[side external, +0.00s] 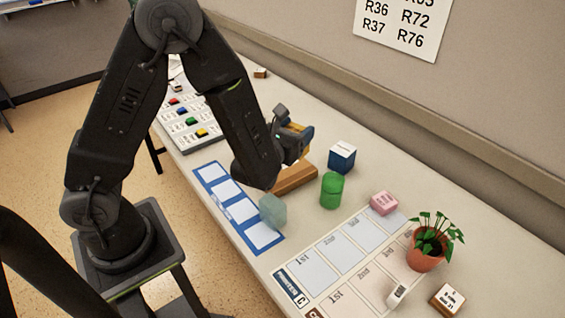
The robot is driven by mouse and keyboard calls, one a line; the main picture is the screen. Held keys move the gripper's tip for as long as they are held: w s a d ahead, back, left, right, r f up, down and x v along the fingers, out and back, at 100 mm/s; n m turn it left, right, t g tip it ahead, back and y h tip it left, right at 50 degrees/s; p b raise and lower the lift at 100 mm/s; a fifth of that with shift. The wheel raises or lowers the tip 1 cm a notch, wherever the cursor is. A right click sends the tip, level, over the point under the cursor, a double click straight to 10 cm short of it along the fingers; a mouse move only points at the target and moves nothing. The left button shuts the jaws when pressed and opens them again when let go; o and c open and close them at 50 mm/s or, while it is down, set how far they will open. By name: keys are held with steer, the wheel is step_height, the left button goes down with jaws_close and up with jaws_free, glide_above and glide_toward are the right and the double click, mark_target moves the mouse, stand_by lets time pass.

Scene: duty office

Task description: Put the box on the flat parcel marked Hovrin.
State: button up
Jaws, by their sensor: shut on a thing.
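My gripper (299,143) is over the middle of the table, past the bend of my wrist. It is shut on a small tan-orange thing (294,127), seemingly the box, which is mostly hidden by the jaws and wrist. A flat brown parcel (296,180) lies on the table just below my gripper, partly covered by my arm. No name can be read on it, so I cannot tell whether it is marked Hovrin. The held thing appears above the parcel; whether they touch is hidden.
A blue box with a white top (342,157), a green cylinder (332,190) and a translucent block (272,211) stand close by. A pink box (384,203), potted plant (426,248) and white-topped box (447,299) are nearer the right. A wall runs behind the table.

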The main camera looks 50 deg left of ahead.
steer(key=s+a+r+n+g+y, duration=0.1)
steer(key=s+a+n+g+y, duration=0.2)
steer(key=a+n+g+y, duration=0.4)
steer(key=s+a+n+g+y, duration=0.3)
steer(key=a+y, duration=0.1)
steer(key=a, duration=0.5)
steer(key=shift+w+d+f, duration=1.1)
steer(key=shift+d+f, duration=0.35)
steer(key=shift+f, duration=0.35)
steer(key=shift+w+d+f, duration=1.15)
steer(key=shift+d+f, duration=0.35)
steer(key=shift+f, duration=0.35)
steer(key=shift+w+d+f, duration=1.1)
steer(key=shift+d+f, duration=0.35)
steer(key=shift+f, duration=0.35)
steer(key=shift+f, duration=0.2)
steer(key=o, duration=0.9)
